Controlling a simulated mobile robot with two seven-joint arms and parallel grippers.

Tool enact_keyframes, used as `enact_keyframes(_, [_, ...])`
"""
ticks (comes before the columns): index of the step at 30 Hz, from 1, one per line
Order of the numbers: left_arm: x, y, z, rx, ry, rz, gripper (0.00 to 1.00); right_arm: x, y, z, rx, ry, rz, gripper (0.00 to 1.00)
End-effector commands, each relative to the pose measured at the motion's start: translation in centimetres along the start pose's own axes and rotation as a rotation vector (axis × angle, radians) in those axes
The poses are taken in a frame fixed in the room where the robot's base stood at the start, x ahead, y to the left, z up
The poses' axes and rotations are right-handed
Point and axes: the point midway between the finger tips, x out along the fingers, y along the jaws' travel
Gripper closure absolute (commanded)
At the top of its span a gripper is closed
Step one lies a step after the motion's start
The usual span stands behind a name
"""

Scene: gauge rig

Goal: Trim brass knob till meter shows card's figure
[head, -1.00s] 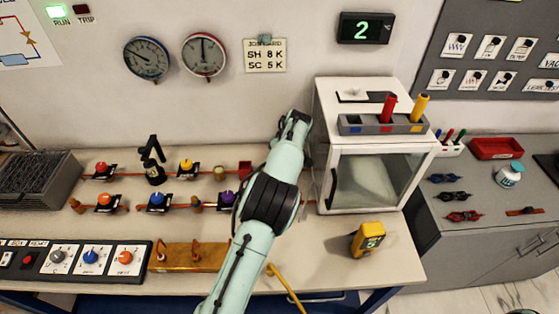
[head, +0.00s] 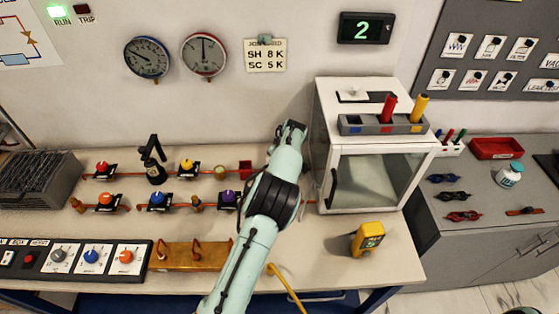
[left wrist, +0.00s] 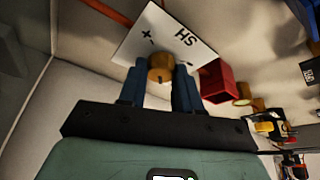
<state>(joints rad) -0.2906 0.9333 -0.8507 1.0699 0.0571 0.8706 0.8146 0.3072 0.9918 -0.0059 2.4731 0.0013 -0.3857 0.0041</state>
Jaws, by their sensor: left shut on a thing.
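The brass knob (left wrist: 161,66) stands in front of a white plate (left wrist: 185,38) marked "SH" with plus and minus signs. My left gripper (left wrist: 161,80) is shut on the brass knob, a dark blue finger on each side. In the head view my arm hides the knob and the gripper. The digital meter (head: 367,28) on the wall shows a green 2. The card (head: 265,55) beside the round gauges reads SH 8 K and SC 5 K.
A white glass-fronted cabinet (head: 375,180) stands right of my arm. A yellow handheld device (head: 368,239) lies on the bench, with bare bench around it.

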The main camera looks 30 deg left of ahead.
Motion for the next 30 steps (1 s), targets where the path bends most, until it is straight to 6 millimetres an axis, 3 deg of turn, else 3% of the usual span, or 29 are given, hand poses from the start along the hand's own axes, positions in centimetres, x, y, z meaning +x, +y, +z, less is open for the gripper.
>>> enact_keyframes(11, [0.1, -0.2, 0.0, 0.102, -0.001, 0.043, 0.97, 0.6, 0.4, 0.5, 0.002, -0.007, 0.002, 0.44])
enact_keyframes(30, [0.0, -0.5, -0.3, 0.625, -0.001, 0.262, 0.97, 1.2, 0.8, 1.0, 0.005, -0.013, 0.004, 0.44])
